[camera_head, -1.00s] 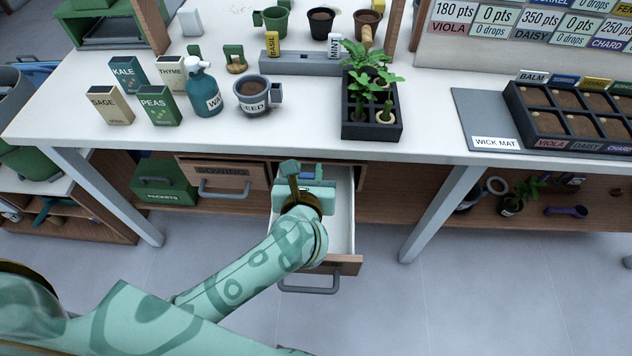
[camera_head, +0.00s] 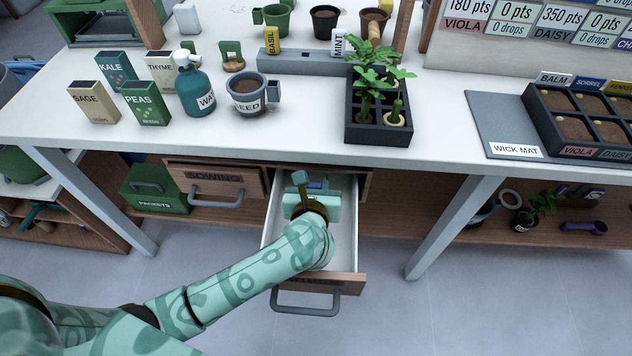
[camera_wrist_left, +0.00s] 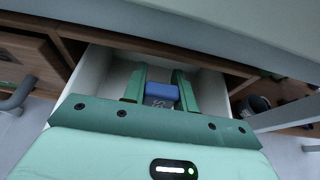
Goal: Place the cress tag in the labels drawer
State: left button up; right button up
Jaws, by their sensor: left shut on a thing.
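The open drawer (camera_head: 345,283) hangs under the bench, pulled out, with a white inside and a grey handle. The lettering on its front is mostly hidden by my arm, so I cannot read it. My left gripper (camera_head: 312,188) is inside the drawer's opening, toward its back. In the left wrist view, my left gripper (camera_wrist_left: 160,88) is shut on a small blue and grey tag (camera_wrist_left: 160,91), the cress tag by its place in the grip; its lettering is not readable. The drawer's white side wall (camera_wrist_left: 211,90) shows beside the fingers. My right gripper is not in view.
The shut SOWING drawer (camera_head: 215,178) is just left of the open one. A green PACKETS box (camera_head: 153,190) stands on the lower shelf. The bench top (camera_head: 300,140) overhangs the drawer's back, and a bench leg (camera_head: 452,225) stands to the right.

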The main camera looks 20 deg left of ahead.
pick_arm(q)
jog(key=shift+f, duration=0.2)
jog(key=o, duration=0.9)
jog(key=shift+o, duration=0.2)
jog(key=shift+r, duration=0.1)
jog(key=shift+r, duration=0.2)
jog(key=p+v, duration=0.4)
jog(key=v, duration=0.8)
jog(key=shift+f, duration=0.15)
